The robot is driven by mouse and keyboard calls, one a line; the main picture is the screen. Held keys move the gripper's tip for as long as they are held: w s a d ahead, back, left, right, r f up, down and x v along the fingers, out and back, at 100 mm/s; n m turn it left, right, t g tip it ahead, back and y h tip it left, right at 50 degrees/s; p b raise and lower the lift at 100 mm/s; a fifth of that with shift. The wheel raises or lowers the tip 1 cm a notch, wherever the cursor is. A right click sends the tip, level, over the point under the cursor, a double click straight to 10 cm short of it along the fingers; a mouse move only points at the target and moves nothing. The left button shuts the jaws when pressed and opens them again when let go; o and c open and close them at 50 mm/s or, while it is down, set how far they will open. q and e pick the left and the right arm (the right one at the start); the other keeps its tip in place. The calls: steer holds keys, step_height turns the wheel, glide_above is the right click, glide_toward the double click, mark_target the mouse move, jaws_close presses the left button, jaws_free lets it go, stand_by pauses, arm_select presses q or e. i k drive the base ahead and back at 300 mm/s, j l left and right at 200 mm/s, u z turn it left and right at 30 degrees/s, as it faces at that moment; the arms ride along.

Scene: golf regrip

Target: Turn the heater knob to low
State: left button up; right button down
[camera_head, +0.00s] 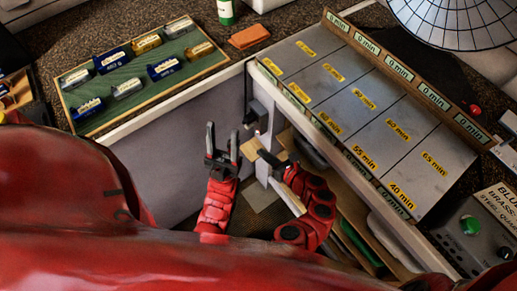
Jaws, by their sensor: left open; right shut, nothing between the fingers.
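A small dark box with a knob-like black part (249,117) is fixed on the pale panel edge below the bench top, with a small red spot under it. I cannot make out a pointer or markings on it, nor be sure that it is the heater knob. My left gripper (222,134) is open and empty, its two dark fingers pointing up, to the lower left of that box. My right gripper (264,155) is shut and empty, just below the box; I cannot tell whether it touches the panel.
A round wire-grilled dish (455,22) stands at the top right. A grey tray with minute labels (345,75) and a green mat (105,108) with several small boxes lie on the bench.

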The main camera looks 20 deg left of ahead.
mark_target(473, 110)
steer(key=k, duration=1)
